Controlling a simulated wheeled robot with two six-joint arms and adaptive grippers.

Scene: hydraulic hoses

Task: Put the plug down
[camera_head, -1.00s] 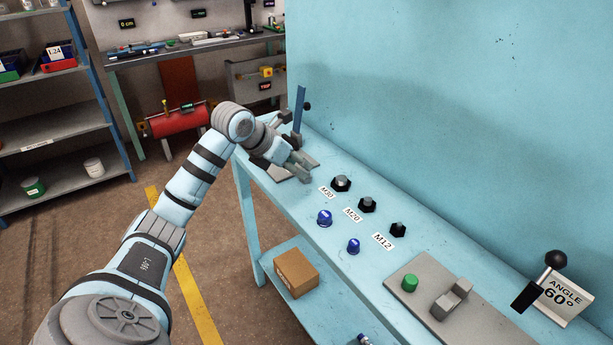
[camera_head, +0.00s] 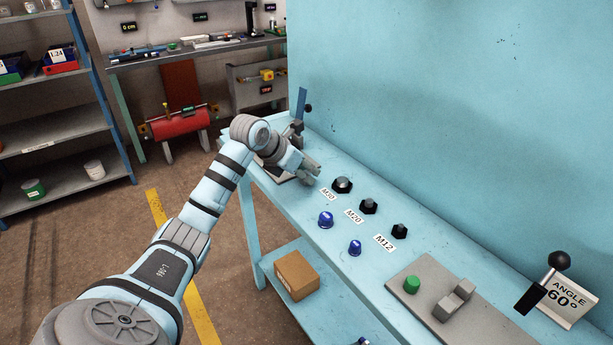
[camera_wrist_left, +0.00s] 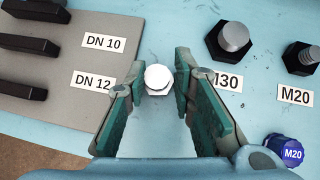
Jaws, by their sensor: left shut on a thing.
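My left gripper (camera_head: 313,172) is over the blue bench, near the M30 label (camera_head: 328,194). I cannot tell whether the plug touches the bench. In the head view the plug cannot be made out. A blue plug (camera_head: 326,219) and another blue plug (camera_head: 354,247) stand on the bench front. The M20 one (camera_wrist_left: 288,150) shows at the lower right of the wrist view. My right gripper is out of view.
Black hex fittings (camera_head: 342,184) stand in a row by the M30, M20 and M12 labels. A grey plate (camera_head: 410,300) carries a green cap and a grey block.

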